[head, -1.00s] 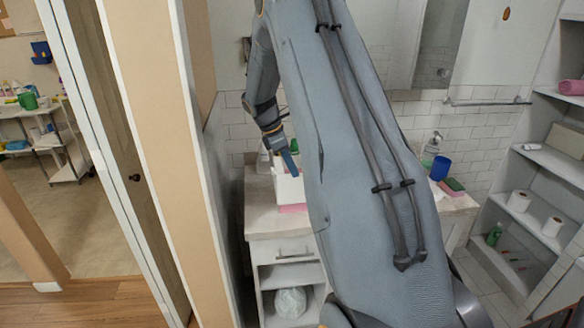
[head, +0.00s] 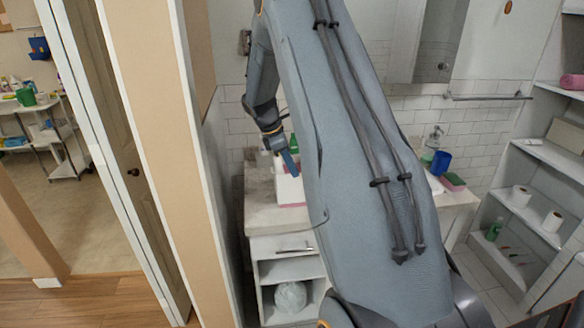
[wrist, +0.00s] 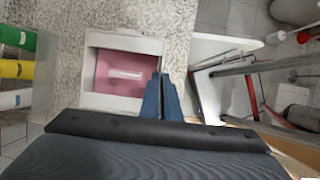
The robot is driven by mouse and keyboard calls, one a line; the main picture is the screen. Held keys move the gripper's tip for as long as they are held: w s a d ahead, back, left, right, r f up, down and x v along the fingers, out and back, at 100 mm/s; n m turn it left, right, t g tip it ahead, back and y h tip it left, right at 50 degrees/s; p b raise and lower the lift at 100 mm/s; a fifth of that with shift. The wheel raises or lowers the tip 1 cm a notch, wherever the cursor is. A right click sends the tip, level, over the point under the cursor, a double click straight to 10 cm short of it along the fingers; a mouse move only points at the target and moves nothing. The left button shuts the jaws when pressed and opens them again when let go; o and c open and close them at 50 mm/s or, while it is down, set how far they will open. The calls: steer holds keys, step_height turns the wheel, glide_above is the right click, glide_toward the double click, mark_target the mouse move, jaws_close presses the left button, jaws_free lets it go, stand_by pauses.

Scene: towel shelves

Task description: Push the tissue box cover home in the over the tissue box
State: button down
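The tissue box cover (wrist: 124,42) is a white open frame on the speckled counter in the wrist view. The pink tissue box (wrist: 112,72) with a pale slot shows inside its opening. In the head view the white cover (head: 285,185) stands on the counter with a pink strip (head: 293,205) at its foot, partly behind my arm. My gripper (wrist: 160,78) has its blue fingers close together at the cover's right wall, apparently pinching it. In the head view my gripper (head: 292,170) points down at the cover. How deep the cover sits is hard to tell.
The counter (head: 262,215) has bare room left of the cover. A blue cup (head: 441,163) and a soap bottle (head: 434,138) stand farther right. White shelves (head: 545,155) with rolls are at the right. A wall edge and door (head: 135,150) are close on the left.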

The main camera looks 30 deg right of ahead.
steer(key=shift+f+b, duration=0.35)
steer(key=shift+f, duration=0.7)
steer(key=c, duration=1.9)
jaws_free()
steer(key=shift+c, duration=0.2)
steer(key=b+v, duration=0.2)
steer(key=v, duration=0.4)
steer(key=shift+w+a+r+b, duration=0.15)
steer(key=shift+r+b, duration=0.15)
steer(key=shift+r, duration=0.1)
steer(key=shift+a+r, duration=0.2)
steer(key=shift+r, duration=0.35)
